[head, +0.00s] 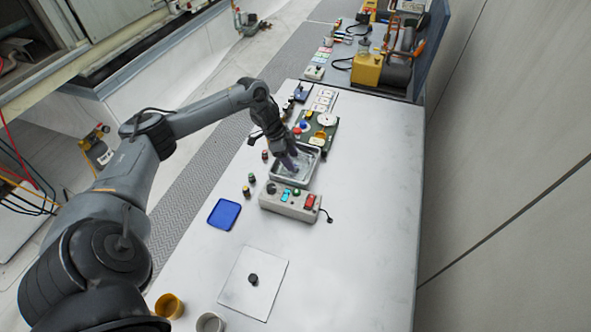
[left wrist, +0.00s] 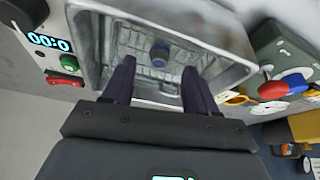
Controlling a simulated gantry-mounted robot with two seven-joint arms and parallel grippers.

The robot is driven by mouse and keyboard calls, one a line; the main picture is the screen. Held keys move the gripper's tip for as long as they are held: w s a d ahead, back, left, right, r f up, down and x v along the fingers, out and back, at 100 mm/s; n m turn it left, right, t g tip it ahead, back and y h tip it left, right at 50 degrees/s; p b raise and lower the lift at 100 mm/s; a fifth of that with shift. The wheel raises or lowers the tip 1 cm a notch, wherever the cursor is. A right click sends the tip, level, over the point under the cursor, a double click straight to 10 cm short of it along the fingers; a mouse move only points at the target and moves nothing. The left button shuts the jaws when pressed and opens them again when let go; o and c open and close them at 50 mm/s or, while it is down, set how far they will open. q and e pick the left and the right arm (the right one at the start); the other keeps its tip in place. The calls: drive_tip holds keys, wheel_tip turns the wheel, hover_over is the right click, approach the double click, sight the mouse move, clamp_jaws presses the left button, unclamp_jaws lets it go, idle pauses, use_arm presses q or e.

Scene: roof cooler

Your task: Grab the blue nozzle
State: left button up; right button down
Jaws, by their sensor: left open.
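The blue nozzle (left wrist: 159,54) is a small dark blue round piece inside a grey metal tray (left wrist: 232,78), seen in the left wrist view. It lies beyond my left gripper's fingertips, roughly in line with the gap between them. My left gripper (left wrist: 158,82) is open with nothing between its two dark fingers. In the head view my left gripper (head: 289,161) reaches down over the tray (head: 313,168) and hides part of it. I cannot make out the nozzle clearly there. My right gripper is not in view.
A control box (head: 290,203) with coloured buttons stands beside the tray. A green panel with coloured knobs (head: 327,133) is on its far side. A blue shallow dish (head: 224,214) and a white sheet with a dark knob (head: 253,283) lie nearer. The table's right side is clear.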

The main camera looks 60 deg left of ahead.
use_arm(q)
drive_tip(key=x, duration=0.5)
drive_tip(key=shift+s+d, duration=0.1)
drive_tip(key=shift+c, duration=0.2)
clamp_jaws()
drive_tip(key=shift+r, duration=0.25)
